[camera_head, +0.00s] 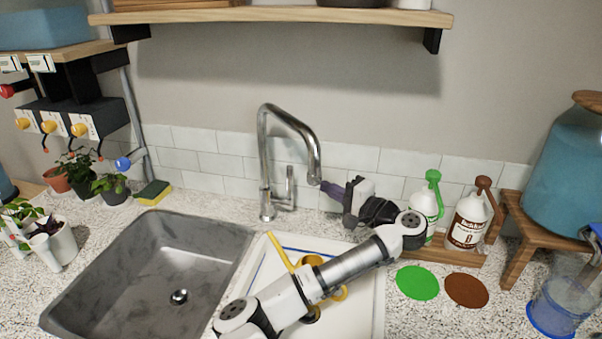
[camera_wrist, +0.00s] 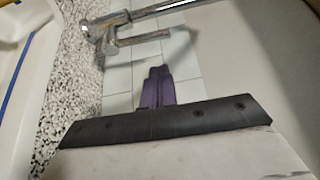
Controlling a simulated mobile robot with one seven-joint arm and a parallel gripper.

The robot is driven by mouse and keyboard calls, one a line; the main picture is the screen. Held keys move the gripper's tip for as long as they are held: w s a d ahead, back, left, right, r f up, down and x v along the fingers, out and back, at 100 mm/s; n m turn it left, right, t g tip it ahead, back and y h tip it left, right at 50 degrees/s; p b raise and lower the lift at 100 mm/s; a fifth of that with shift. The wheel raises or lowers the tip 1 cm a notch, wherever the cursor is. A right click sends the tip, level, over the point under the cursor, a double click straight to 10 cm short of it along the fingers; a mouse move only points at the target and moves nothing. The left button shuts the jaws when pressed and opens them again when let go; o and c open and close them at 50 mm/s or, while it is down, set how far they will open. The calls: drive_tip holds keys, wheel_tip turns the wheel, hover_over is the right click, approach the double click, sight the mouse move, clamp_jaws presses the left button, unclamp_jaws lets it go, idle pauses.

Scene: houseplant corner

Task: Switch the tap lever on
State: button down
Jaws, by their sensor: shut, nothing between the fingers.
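The chrome tap (camera_head: 265,165) stands upright behind the sink, its spout bent over to the right. Its lever (camera_head: 290,186) is a short thin rod pointing up from the right side of the tap base. In the wrist view the tap (camera_wrist: 155,11) lies sideways along the top, with the lever (camera_wrist: 145,40) below it. My gripper (camera_head: 324,187) is at the right of the lever, near the spout's end, with a gap to the lever. Its purple fingers (camera_wrist: 158,74) are shut and empty.
The grey sink (camera_head: 150,275) lies front left, with a white tray (camera_head: 372,320) beside it under my arm. A green-topped bottle (camera_head: 425,205) and a brown-topped bottle (camera_head: 468,222) stand on a wooden board to the right. A wooden shelf (camera_head: 290,16) hangs above the tap.

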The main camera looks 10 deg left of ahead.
sight(287, 186)
drive_tip(key=b+x, duration=0.4)
drive_tip(key=x, duration=0.6)
drive_tip(key=shift+w+f, duration=0.1)
idle(0.6)
